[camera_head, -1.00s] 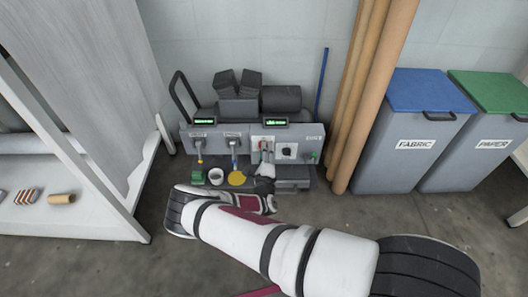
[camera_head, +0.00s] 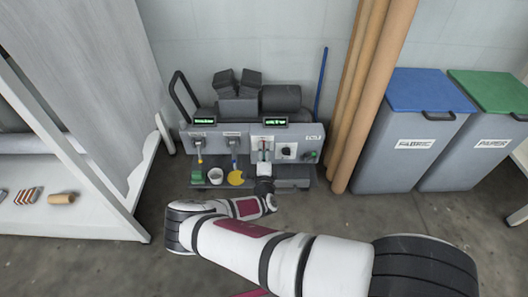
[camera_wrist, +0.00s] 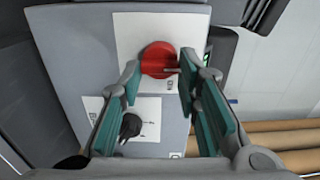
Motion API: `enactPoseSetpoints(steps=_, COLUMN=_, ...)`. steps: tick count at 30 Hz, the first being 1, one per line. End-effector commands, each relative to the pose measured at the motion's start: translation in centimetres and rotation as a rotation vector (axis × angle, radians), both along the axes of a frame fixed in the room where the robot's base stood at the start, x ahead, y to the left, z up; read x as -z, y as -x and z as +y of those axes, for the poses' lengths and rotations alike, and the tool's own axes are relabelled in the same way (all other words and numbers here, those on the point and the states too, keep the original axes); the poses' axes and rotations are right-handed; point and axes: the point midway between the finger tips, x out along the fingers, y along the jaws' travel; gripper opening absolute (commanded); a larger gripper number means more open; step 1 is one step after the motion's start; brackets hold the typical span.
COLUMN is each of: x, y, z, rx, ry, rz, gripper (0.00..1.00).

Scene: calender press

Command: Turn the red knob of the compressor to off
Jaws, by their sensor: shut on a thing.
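The compressor (camera_head: 290,145) stands against the back wall, a grey unit with two green displays.
A black knob (camera_wrist: 131,125) on another white plate is close to the left finger. In the head view, brown rolls (camera_head: 365,90) lean right of the compressor, beside the fabric bin (camera_head: 415,160).

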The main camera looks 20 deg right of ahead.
Motion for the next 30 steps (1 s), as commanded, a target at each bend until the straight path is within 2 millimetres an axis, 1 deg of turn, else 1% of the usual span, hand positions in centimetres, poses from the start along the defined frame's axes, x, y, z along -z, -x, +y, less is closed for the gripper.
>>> enactPoseSetpoints(steps=6, x=0.1, y=0.0, z=0.1, rx=-0.002, ry=0.001, rz=0.003, gripper=0.02)
enactPoseSetpoints(steps=7, x=0.1, y=0.0, z=0.1, rx=-0.002, ry=0.001, rz=0.003, gripper=0.35)
enactPoseSetpoints(steps=8, x=0.1, y=0.0, z=0.1, rx=-0.002, ry=0.001, rz=0.003, gripper=0.41)
enactPoseSetpoints(steps=9, x=0.1, y=0.0, z=0.1, rx=-0.002, ry=0.001, rz=0.003, gripper=0.5)
enactPoseSetpoints(steps=18, x=0.1, y=0.1, z=0.0, rx=-0.001, ry=0.001, rz=0.001, gripper=0.5)
enactPoseSetpoints(steps=21, x=0.1, y=0.5, z=0.2, rx=-0.001, ry=0.001, rz=0.002, gripper=0.5)
enactPoseSetpoints(steps=23, x=0.1, y=1.1, z=0.3, rx=-0.001, ry=0.001, rz=0.002, gripper=0.5)
enactPoseSetpoints(steps=26, x=0.1, y=2.7, z=0.8, rx=-0.003, ry=0.001, rz=0.003, gripper=0.5)
enactPoseSetpoints(steps=30, x=0.1, y=5.5, z=1.6, rx=-0.004, ry=0.002, rz=0.003, gripper=0.5)
